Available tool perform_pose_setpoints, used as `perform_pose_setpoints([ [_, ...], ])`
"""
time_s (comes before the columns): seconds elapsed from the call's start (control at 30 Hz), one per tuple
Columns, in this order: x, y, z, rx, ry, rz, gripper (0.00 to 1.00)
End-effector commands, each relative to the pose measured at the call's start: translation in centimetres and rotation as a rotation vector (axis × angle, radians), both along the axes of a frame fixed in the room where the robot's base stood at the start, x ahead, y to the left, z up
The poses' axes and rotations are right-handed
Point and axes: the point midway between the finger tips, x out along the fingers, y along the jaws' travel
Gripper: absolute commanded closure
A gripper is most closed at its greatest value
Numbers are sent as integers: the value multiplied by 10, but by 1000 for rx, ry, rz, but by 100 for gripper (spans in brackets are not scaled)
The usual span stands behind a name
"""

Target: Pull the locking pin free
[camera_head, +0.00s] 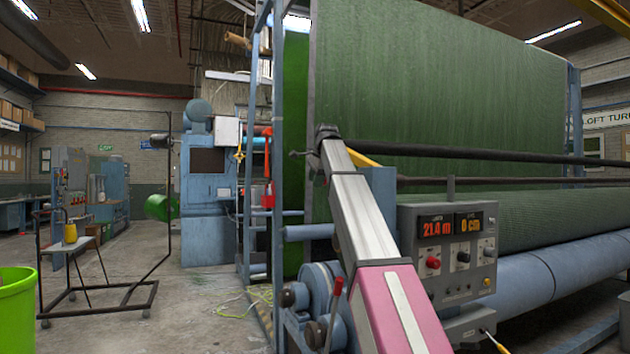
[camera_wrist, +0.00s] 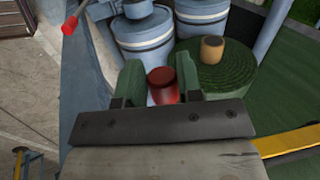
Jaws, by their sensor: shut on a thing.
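My gripper (camera_wrist: 160,78) has green fingers that stand on either side of a red, round-topped knob (camera_wrist: 163,86) in the wrist view. The fingers are shut on this knob, which looks like the head of the locking pin. Its lower part and any shaft or hole are hidden by the gripper's dark front plate, so I cannot tell how deep it sits. In the head view my arm reaches up towards the turf machine's side frame; the gripper and pin cannot be made out there.
A red-tipped lever (camera_wrist: 70,25) stands left of the gripper; blue-grey cylinders (camera_wrist: 145,38) and a green turf roll (camera_wrist: 215,75) with a tan core lie just beyond. In the head view, a control box (camera_head: 447,254) reads 21.4 m and 0 cm. Open floor (camera_head: 200,310) lies left.

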Motion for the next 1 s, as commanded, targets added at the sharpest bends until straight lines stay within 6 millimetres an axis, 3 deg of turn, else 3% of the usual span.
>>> perform_pose_setpoints([
  [1.0,-8,25,0,0,-1,1,90],
])
